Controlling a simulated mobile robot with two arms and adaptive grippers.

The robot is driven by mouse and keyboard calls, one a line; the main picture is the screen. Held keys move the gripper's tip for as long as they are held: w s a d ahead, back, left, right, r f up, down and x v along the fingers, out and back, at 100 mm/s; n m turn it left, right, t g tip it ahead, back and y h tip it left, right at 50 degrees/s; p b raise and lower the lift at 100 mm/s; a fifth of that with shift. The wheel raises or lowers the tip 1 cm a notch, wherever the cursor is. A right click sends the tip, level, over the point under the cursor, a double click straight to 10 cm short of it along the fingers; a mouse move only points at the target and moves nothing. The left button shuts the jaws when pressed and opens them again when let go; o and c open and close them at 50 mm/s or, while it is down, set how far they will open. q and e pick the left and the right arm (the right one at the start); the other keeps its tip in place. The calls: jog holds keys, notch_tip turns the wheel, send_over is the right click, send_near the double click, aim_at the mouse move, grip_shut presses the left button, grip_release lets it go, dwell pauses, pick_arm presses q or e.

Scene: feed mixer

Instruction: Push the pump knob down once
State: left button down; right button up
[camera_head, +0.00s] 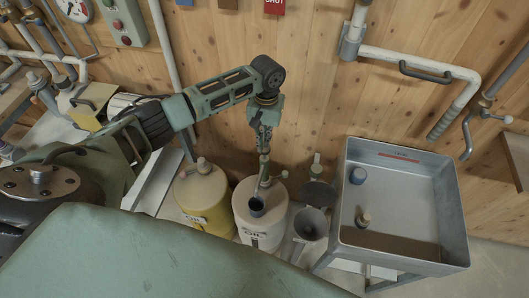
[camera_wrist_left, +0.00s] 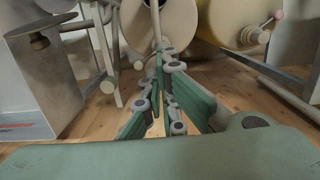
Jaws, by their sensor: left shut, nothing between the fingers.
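A white drum (camera_head: 262,225) with dark lettering stands on the floor below my left gripper. A thin pump rod (camera_head: 262,176) rises from its top, beside a dark round opening and a small pale side handle (camera_head: 284,174). My left gripper (camera_head: 264,148) points down, shut and empty, right above the rod's upper end. Its fingertips hide the rod's top, so I cannot tell whether they touch a knob. In the left wrist view, the shut fingers (camera_wrist_left: 163,46) meet in line with the rod (camera_wrist_left: 156,18) and the white drum (camera_wrist_left: 130,24). My right gripper is not in view.
A yellow drum (camera_head: 203,205) stands close left of the white one. A dark funnel (camera_head: 310,223) is close on the right. A wooden wall is behind.

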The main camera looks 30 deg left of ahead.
aim_at(265, 148)
pick_arm(q)
jog(key=shift+f, duration=0.25)
jog(key=shift+f, duration=0.45)
notch_tip(265, 148, down, 4)
jog(key=shift+r+b, duration=0.1)
jog(key=shift+b, duration=0.9)
jog(key=shift+r, duration=0.2)
jog(key=shift+w+a+r, duration=0.2)
jog(key=shift+w+r, duration=0.05)
jog(key=shift+w, duration=0.5)
jog(key=shift+w+a+r, duration=0.15)
jog(key=shift+w+r, duration=0.05)
jog(key=shift+w, duration=0.55)
notch_tip(265, 148, up, 12)
jog(key=w, duration=0.1)
jog(key=shift+a, duration=0.15)
